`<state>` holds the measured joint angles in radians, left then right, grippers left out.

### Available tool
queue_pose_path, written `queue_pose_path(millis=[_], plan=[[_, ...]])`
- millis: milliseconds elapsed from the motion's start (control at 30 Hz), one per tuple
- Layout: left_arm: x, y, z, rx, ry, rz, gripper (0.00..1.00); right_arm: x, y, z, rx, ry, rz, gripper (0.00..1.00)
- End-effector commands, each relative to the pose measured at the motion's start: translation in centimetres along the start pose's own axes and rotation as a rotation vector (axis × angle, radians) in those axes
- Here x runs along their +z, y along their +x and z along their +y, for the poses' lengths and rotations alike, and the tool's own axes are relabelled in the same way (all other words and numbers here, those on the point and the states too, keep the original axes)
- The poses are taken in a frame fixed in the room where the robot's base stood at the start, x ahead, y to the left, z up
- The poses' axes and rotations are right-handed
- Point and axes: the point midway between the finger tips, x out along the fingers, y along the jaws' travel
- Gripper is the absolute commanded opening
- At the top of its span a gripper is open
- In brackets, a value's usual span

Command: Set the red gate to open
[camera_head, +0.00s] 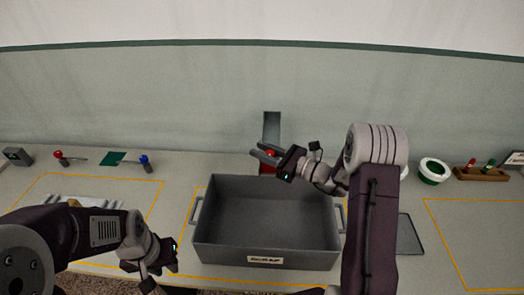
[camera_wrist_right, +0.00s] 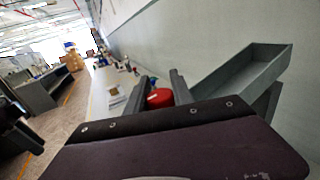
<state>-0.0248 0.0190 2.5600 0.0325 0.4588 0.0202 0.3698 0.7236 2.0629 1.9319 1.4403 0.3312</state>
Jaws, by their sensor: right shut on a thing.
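A red rounded knob (camera_wrist_right: 160,97), which looks like part of the red gate, sits between the two fingers of my right gripper (camera_wrist_right: 164,88) in the right wrist view. In the head view the same red part (camera_head: 268,169) shows at the foot of a grey chute (camera_head: 271,125) by the back wall, behind the grey bin. My right gripper (camera_head: 259,152) reaches it from the right and is shut on it. The fingers hide part of it. My left gripper (camera_head: 160,274) is low at the front left, away from the gate; its finger opening is unclear.
A large grey bin (camera_head: 265,250) stands in the middle of the table. A red-knobbed piece (camera_head: 58,155) and a blue-topped piece (camera_head: 145,162) stand at the back left. A white-rimmed green bowl (camera_head: 433,170) and a wooden rack (camera_head: 481,174) stand at the back right.

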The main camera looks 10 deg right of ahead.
Motion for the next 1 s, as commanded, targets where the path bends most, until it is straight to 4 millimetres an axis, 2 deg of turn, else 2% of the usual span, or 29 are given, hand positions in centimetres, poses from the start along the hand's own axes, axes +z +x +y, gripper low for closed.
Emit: queue_pose_path(millis=[167, 267, 533, 800, 833, 900, 1000], plan=[[0.0, 0.0, 0.0, 0.000, 0.000, 0.000, 0.27, 0.1, 0.0, 0.0, 0.000, 0.000, 0.000, 0.00], [-0.1, -0.5, 0.0, 0.000, 0.000, 0.000, 0.27, 0.8, 0.0, 0.0, 0.000, -0.002, -0.001, 0.00], [-0.3, -2.8, 0.1, 0.000, 0.000, 0.000, 0.27, 5.3, 0.0, 0.0, 0.001, -0.003, -0.002, 0.00], [-0.3, -2.5, 0.1, 0.000, 0.000, 0.000, 0.27, 5.3, 0.0, 0.0, 0.001, -0.001, -0.001, 0.00], [-0.3, -2.5, 0.1, 0.000, 0.000, 0.000, 0.27, 5.3, 0.0, 0.0, 0.001, -0.001, -0.001, 0.31], [-0.3, -2.5, 0.1, 0.000, 0.000, 0.000, 0.27, 5.2, 0.0, 0.0, 0.001, -0.001, -0.001, 0.50], [-0.3, -2.5, 0.1, 0.000, 0.000, 0.000, 0.27, 5.2, 0.0, 0.0, 0.001, 0.000, -0.001, 0.51]])
